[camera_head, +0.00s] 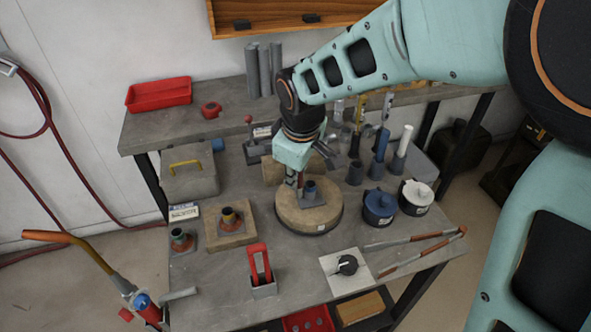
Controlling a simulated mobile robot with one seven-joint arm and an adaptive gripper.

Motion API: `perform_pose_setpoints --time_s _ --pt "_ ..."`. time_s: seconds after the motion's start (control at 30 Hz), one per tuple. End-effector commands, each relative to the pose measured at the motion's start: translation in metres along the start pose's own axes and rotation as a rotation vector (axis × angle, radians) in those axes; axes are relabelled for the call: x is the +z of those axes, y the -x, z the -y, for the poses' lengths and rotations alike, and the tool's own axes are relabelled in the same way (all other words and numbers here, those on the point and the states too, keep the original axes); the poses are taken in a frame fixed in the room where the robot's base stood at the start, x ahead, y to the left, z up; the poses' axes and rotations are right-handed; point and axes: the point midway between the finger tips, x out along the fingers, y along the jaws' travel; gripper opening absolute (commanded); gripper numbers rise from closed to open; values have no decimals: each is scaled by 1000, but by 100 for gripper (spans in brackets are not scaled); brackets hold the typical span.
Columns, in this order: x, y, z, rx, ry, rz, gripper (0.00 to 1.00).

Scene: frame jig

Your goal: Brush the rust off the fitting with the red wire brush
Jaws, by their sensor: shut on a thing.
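A grey-blue fitting (311,188) with a square base plate stands on the round wooden disc (327,217) at the middle of the table. My gripper (298,187) points down over the disc and is shut at the left side of this fitting, seemingly on it; the exact contact is hard to see. Two rust-coloured fittings stand at the left: one (181,241) on the table by a label, one (230,219) on a square wooden block. A red looped tool (260,263), possibly the wire brush, stands in a grey holder at the front; no bristles show.
A dark blue pot (379,207) and a white-lidded pot (416,196) stand right of the disc. Upright tools in holders (381,150) stand behind them. A black knob on a pale plate (346,265) and long tongs (420,250) lie front right. A grey toolbox (189,178) stands back left.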

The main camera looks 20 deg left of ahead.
Motion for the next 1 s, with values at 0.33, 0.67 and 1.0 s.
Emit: perform_pose_setpoints --time_s 0.33,0.67,1.0 --pt "-2 10 -3 1 0 -1 0" --pt "-9 42 -11 1 0 -1 0" --pt "-14 69 -17 0 0 -1 0"
